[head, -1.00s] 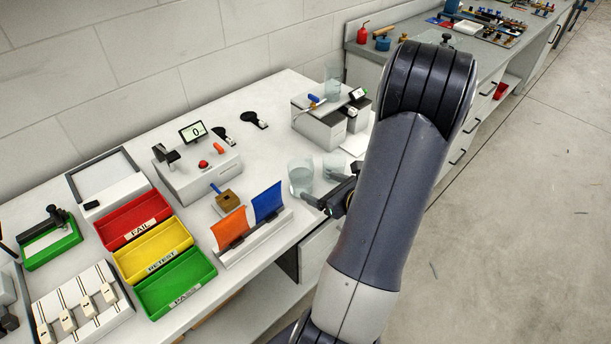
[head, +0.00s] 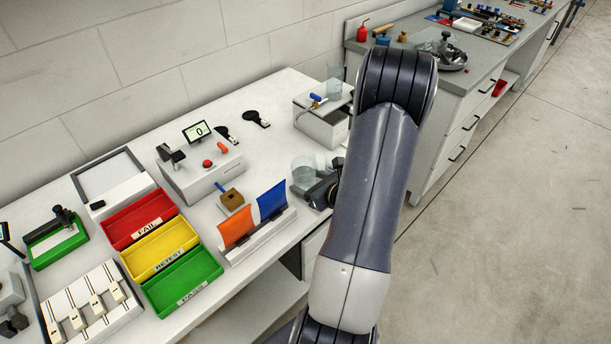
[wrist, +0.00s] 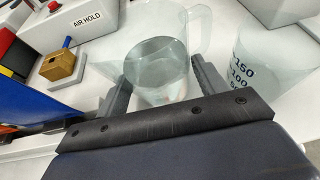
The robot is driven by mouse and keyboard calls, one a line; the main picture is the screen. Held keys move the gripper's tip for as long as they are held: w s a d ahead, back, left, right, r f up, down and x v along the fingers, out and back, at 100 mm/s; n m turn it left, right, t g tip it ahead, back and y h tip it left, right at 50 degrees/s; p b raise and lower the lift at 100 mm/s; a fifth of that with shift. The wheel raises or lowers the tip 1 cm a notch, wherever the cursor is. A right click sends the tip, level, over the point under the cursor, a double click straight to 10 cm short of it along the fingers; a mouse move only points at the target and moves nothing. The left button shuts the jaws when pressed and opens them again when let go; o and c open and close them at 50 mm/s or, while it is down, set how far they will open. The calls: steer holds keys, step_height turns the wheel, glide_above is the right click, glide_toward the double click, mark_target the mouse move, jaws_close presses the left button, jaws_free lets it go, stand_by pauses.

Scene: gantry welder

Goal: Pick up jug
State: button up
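The jug (wrist: 160,72) is clear, with a handle at its upper right, and looks upright in the wrist view. It also shows on the white bench in the head view (head: 302,168), partly covered by my gripper. My gripper (wrist: 162,80) is open, with one dark finger on each side of the jug. Small gaps seem to show beside the jug; I cannot tell whether either finger touches it. In the head view my gripper (head: 318,190) is at the jug's near side, and my forearm hides part of it.
A clear beaker with dark graduation marks (wrist: 265,65) stands close to the right finger. An orange flap (head: 236,228) and a blue flap (head: 271,200) stand left of the jug. A brass block (head: 231,200) and a grey box with a red button (head: 203,170) lie beyond them.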

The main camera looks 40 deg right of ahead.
steer(key=c, duration=0.7)
steer(key=shift+c, duration=0.6)
steer(key=shift+r, duration=0.25)
